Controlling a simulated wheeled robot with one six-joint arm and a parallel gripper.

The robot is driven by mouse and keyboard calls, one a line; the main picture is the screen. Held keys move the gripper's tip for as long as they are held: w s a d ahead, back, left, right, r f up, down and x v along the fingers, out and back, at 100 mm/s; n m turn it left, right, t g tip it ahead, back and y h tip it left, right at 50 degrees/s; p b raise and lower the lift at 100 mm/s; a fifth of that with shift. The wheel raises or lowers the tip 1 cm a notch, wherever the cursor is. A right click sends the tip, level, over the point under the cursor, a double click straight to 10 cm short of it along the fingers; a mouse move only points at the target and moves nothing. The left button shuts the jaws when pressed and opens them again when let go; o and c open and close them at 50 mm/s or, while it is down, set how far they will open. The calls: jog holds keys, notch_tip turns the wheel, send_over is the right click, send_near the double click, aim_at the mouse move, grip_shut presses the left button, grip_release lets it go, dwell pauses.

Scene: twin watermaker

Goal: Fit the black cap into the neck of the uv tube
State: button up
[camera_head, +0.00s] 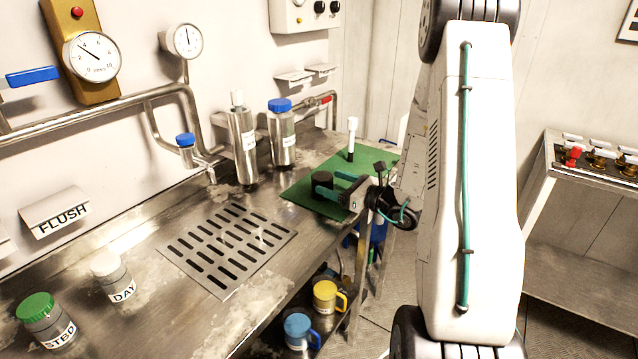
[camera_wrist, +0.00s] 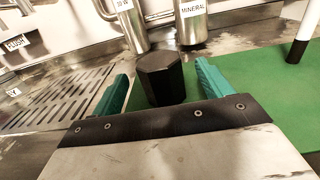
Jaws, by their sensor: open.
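The black cap (camera_wrist: 161,78) is a faceted block standing on the green mat. It also shows in the head view (camera_head: 322,181). My gripper (camera_head: 335,186) is open, low over the mat. In the wrist view its green fingers (camera_wrist: 160,84) stand on either side of the cap, with a gap visible on each side. A steel cylinder with a narrow white top (camera_head: 243,140) stands behind the mat; it may be the uv tube, but its label (camera_wrist: 124,5) is cut off and its neck is not clear to me. A white stick with a black lower part (camera_head: 351,140) stands upright on the mat.
A blue-capped steel bottle labelled MINERAL (camera_wrist: 192,22) stands beside the cylinder. A slotted drain plate (camera_head: 228,248) lies left of the mat (camera_head: 300,195). Pipes and gauges line the wall.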

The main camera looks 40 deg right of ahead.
aim_at(317, 179)
jog(key=x, duration=0.6)
jog(key=shift+f, duration=0.3)
jog(key=c, duration=1.1)
